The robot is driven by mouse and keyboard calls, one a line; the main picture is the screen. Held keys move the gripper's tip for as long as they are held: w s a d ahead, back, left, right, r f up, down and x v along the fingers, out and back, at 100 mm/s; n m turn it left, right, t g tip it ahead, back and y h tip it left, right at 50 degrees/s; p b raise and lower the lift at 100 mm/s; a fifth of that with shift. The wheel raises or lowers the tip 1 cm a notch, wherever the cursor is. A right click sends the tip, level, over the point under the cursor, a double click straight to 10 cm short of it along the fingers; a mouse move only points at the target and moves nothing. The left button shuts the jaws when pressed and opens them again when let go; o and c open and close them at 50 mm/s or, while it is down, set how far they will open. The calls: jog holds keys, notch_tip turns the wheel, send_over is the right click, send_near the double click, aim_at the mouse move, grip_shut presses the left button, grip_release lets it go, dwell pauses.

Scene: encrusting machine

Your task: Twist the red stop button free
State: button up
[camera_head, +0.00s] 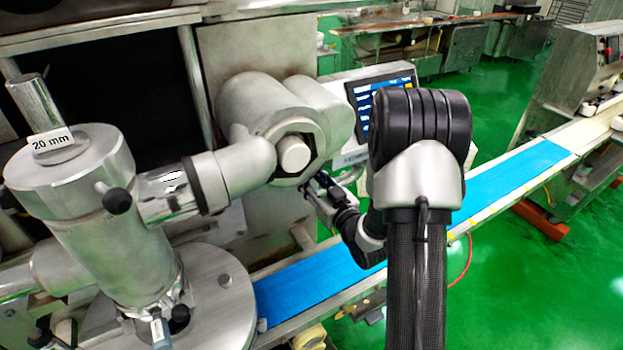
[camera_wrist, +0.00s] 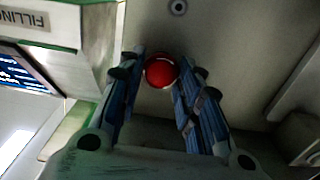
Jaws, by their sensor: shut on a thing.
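The red stop button (camera_wrist: 161,71) is round and sits on a grey metal panel in the wrist view. My gripper (camera_wrist: 160,80) has one finger on each side of it, shut on the button. A pale ring edge shows around part of the red cap. In the head view my gripper (camera_head: 318,186) is at the machine front, below the large round steel housing. The button itself is hidden in the head view.
The control screen (camera_head: 382,98) stands behind my arm, and its box (camera_wrist: 75,40) is close at left in the wrist view. A blue conveyor belt (camera_head: 310,287) runs below. A steel cylinder marked 20 mm (camera_head: 100,215) stands at left. Green floor (camera_head: 560,260) is open at right.

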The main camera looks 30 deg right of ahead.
jog(key=shift+m, duration=0.6)
jog(key=o, duration=1.1)
jog(key=s, duration=0.7)
jog(key=shift+s+d, duration=0.1)
jog(key=shift+s, duration=0.15)
